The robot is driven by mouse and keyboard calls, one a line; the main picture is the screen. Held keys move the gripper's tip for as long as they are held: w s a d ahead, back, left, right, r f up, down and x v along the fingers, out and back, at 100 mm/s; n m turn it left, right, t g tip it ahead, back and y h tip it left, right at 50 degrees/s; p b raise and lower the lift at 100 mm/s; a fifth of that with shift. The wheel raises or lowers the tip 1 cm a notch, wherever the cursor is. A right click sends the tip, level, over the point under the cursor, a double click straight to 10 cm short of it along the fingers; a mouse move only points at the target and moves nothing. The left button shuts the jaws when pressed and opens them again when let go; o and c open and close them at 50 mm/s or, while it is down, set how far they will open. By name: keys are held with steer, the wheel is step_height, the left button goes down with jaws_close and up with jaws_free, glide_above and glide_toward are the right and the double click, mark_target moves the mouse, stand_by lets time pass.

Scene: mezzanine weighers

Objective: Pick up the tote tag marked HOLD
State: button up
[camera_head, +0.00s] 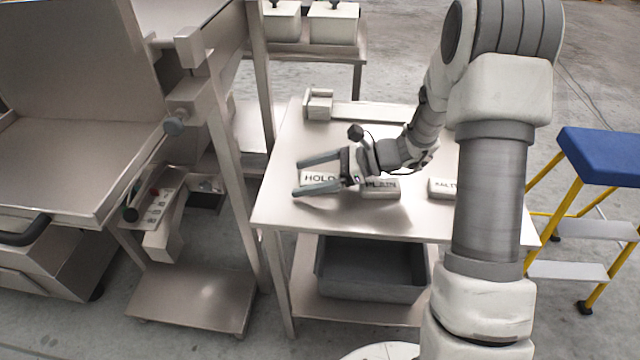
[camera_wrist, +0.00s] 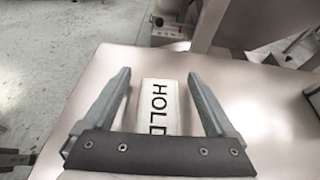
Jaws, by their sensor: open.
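The tote tag marked HOLD (camera_head: 318,178) is a pale block with dark letters, lying on the metal table (camera_head: 290,215) near its left side. My gripper (camera_head: 308,176) is open, with one finger on each side of the HOLD tag. In the wrist view the tag (camera_wrist: 160,98) lies between my two open fingers (camera_wrist: 160,82), with a gap visible on both sides. The lower end of the tag is hidden behind the gripper's body there. Whether the fingers are down at the tag's height I cannot tell.
A tag marked PLAIN (camera_head: 381,189) lies just right of the HOLD tag, partly behind my gripper. Another tag (camera_head: 443,188), reading like SALT, is farther right. A small metal holder (camera_head: 318,103) stands at the table's back left. A dark bin (camera_head: 370,270) sits on the shelf below.

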steer(key=c, duration=1.4)
steer(key=shift+r, duration=0.15)
